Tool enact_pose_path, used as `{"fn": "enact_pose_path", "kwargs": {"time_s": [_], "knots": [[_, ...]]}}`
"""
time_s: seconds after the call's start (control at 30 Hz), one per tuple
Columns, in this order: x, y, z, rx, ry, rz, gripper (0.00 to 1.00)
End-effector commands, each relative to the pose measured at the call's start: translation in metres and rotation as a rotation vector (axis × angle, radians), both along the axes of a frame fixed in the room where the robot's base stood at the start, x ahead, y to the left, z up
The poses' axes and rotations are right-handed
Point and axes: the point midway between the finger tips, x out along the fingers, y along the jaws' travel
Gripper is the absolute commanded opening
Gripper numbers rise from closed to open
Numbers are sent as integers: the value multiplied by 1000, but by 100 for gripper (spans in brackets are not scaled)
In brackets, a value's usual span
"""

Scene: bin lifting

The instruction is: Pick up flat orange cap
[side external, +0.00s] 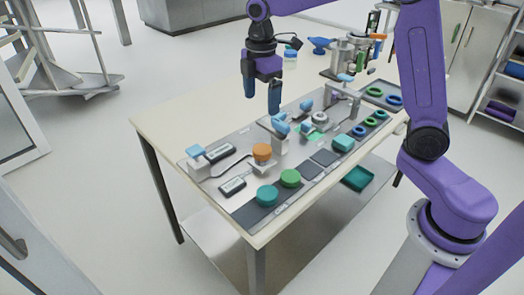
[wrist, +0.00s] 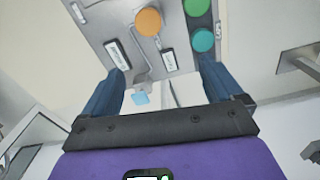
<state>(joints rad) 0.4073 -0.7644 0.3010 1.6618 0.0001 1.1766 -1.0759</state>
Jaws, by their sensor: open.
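The flat orange cap (side external: 262,152) sits on a small pale stand on the grey work panel on the table. It also shows as a round orange disc in the wrist view (wrist: 149,22), near the top, beyond my fingers. My gripper (side external: 262,106) is open and empty, pointing down above the back part of the table. It is well above the cap and apart from it. In the wrist view my two blue fingers (wrist: 158,88) are spread wide with nothing between them.
A teal cap (side external: 267,195) and a green cap (side external: 290,178) lie on dark squares near the front edge. A light-blue part (side external: 196,151) stands at the panel's left. Blue parts (side external: 281,125) stand right of the orange cap. The table's back left (side external: 190,110) is clear.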

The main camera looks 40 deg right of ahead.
Motion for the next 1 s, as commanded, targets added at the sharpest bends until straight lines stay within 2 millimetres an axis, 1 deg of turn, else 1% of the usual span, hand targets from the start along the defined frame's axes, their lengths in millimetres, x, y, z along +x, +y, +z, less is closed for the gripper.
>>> {"fn": "enact_pose_path", "kwargs": {"time_s": [0.03,0.13,0.27,0.33,0.47,0.8,0.9,1.0], "knots": [[10,-4,-1,-1,1,7,93],[21,-11,-1,-1,2,23,93],[26,-15,-5,-2,3,34,93],[26,-15,-12,-2,6,34,93],[26,-16,-35,-3,8,34,93],[25,-16,-98,-2,7,32,93],[25,-15,-112,-1,4,32,93],[25,-15,-120,-2,3,33,93]]}}
